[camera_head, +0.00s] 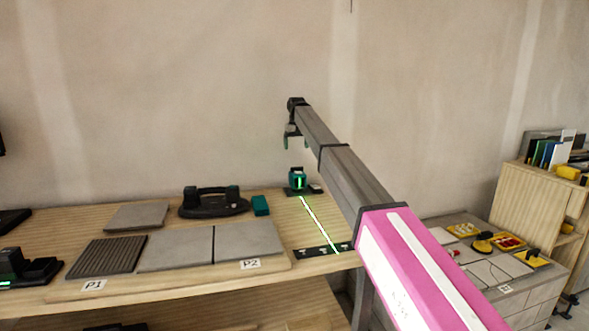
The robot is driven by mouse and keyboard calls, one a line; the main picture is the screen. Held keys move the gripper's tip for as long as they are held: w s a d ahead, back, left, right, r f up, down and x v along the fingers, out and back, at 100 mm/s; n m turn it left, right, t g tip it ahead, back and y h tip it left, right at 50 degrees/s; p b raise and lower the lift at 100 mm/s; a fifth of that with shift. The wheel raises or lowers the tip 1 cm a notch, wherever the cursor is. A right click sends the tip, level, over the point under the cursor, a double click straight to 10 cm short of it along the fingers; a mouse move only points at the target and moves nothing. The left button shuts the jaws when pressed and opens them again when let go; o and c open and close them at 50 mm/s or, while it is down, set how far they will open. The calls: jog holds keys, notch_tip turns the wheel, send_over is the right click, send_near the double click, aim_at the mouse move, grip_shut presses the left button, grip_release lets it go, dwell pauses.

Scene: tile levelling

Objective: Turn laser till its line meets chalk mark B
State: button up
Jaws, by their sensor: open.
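The laser (297,181) is a small dark green and black box with a lit green window, standing at the back right of the wooden bench. Its bright green line (319,223) runs forward and to the right across the bench top. The line crosses the dark marked strip (312,251) at the front edge, right of the strip's middle. Small pale marks show on the strip, but I cannot read which one is B. My gripper (292,141) is open and empty, above the laser and apart from it.
Grey tiles (176,250) lie on a board with labels P1 and P2. A black suction lifter (213,201) and a small teal block (260,205) stand behind them. A lower grey table (470,240) and a wooden shelf (535,203) are at right.

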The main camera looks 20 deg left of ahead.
aim_at(298, 177)
jog(key=shift+s+d+f, duration=0.1)
jog(key=shift+d+f, duration=0.05)
jog(key=shift+f, duration=0.45)
notch_tip(298, 177, down, 10)
jog(key=shift+r, duration=0.2)
jog(key=c, duration=0.9)
